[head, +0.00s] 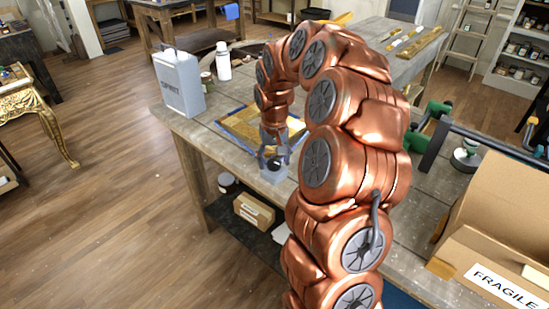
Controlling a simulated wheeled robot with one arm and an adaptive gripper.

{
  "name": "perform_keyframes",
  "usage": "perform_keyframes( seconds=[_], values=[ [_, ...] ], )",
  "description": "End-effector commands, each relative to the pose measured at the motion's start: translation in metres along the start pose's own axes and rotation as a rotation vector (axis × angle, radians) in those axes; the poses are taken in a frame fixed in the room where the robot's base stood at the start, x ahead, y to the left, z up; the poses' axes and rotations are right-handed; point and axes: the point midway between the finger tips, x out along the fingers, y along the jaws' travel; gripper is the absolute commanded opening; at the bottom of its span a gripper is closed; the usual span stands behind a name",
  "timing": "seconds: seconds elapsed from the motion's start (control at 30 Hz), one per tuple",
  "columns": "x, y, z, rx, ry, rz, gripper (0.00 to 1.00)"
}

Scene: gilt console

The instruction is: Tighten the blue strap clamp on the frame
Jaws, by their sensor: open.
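A gilt frame (238,121) lies flat on the workbench, with a thin blue band, which looks like the strap, along its edges. The strap's clamp or ratchet cannot be made out. My copper arm arches over the bench and hides the right side of the frame. My gripper (274,166) points down near the front edge of the bench, at the frame's near side. It is open, with a dark round part showing between or behind its fingers. Whether it touches the frame or strap cannot be told.
A grey SPIRIT can (178,83) and a white bottle (223,62) stand behind the frame on the workbench (196,127). A green-ended bar clamp (492,139) lies right of my arm. An open FRAGILE carton (490,245) is at front right.

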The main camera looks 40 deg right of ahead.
Motion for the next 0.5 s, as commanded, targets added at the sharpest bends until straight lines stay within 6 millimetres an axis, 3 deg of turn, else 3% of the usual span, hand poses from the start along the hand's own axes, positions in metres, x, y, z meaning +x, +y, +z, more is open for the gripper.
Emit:
perform_keyframes(
  seconds=[0.13,0.5],
  values=[
    [-0.0002,0.0,-0.0003,0.0,0.001,0.0,0.67],
    [-0.0004,-0.0002,-0.0005,0.0,0.001,0.0,0.29]
  ],
)
